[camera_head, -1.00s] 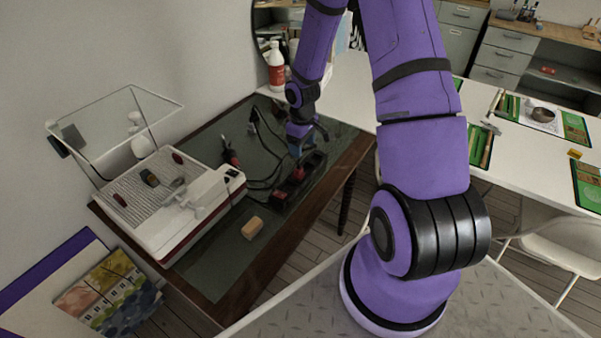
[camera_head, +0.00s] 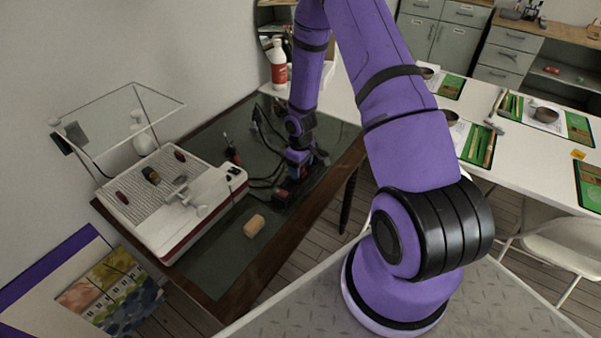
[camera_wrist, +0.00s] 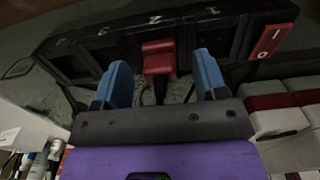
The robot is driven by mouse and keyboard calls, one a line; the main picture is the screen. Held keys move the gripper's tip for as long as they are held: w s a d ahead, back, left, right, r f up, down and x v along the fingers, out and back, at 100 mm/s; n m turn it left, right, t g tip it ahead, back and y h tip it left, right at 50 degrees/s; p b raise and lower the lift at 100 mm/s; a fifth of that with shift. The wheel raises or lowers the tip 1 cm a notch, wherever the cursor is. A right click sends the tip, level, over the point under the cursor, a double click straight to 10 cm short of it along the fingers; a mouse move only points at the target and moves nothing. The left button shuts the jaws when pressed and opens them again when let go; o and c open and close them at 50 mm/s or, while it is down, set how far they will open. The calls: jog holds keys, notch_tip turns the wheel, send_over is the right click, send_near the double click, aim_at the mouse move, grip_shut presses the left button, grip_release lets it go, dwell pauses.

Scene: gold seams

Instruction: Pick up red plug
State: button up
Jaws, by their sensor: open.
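In the wrist view, the red plug (camera_wrist: 158,60) sits at the black power strip (camera_wrist: 108,48), with a dark cord beneath it. My gripper (camera_wrist: 160,78) is open, with one blue fingertip on each side of the plug. The plug lies between the fingers with visible gaps on both sides. In the head view, my gripper (camera_head: 298,160) is low over the strip (camera_head: 283,192) on the dark table, and my own arm hides most of the strip and the plug.
A red switch (camera_wrist: 272,40) is at the strip's right end. In the head view, black cords (camera_head: 262,180) lie left of the strip. A tan block (camera_head: 254,226) lies in front on the table mat. A white machine with a clear cover (camera_head: 170,200) stands at left.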

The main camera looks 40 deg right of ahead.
jog(key=shift+f, duration=0.4)
grip_shut()
jog(key=shift+r, duration=0.75)
notch_tip(320, 180, up, 2)
jog(key=shift+r, duration=0.1)
jog(key=s+a, duration=0.3)
jog(key=s, duration=0.4)
jog(key=s+a+r, duration=0.1)
jog(key=s+a, duration=0.2)
jog(key=s, duration=0.4)
jog(key=shift+s+a+r, duration=0.2)
jog(key=shift+s, duration=0.15)
